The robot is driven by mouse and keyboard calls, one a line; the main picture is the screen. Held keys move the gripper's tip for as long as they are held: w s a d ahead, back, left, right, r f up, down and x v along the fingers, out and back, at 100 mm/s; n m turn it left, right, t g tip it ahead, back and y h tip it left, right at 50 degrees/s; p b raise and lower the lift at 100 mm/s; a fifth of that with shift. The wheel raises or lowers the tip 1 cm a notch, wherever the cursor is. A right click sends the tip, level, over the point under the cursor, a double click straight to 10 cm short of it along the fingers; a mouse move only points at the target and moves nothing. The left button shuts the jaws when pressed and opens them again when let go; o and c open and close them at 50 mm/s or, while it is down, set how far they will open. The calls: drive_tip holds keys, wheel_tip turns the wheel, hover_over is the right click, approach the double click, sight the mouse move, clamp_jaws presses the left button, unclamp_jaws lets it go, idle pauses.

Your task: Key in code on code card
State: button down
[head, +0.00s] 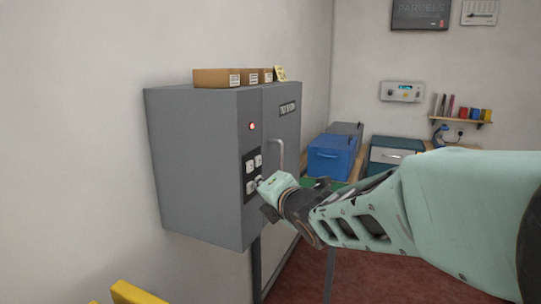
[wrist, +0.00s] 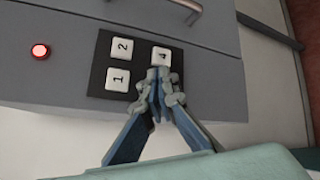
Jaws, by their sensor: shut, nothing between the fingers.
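The keypad (head: 250,174) is a dark panel with white keys on the front of a grey wall cabinet (head: 195,165). In the wrist view it shows the 1 key (wrist: 118,79), the 2 key (wrist: 122,48) and the 4 key (wrist: 162,58); the area below the 4 is hidden by my fingers. My gripper (wrist: 158,76) is shut and empty, its tips over the panel just below the 4. I cannot tell whether they touch a key. A small yellowish card (head: 281,73) leans on top of the cabinet; its writing is too small to read.
A red light (head: 252,126) glows above the keypad. A door handle (head: 277,155) sticks out to the right of the keys. Brown boxes (head: 217,78) stand on the cabinet. A blue box (head: 336,156) stands on a table behind.

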drive_tip(key=shift+a+b, duration=0.3)
drive_tip(key=shift+b, duration=0.2)
drive_tip(key=shift+w+a+r, duration=0.1)
drive_tip(key=shift+a+r, duration=0.05)
idle(0.3)
drive_tip(key=shift+s+d, duration=0.2)
drive_tip(key=shift+d, duration=0.1)
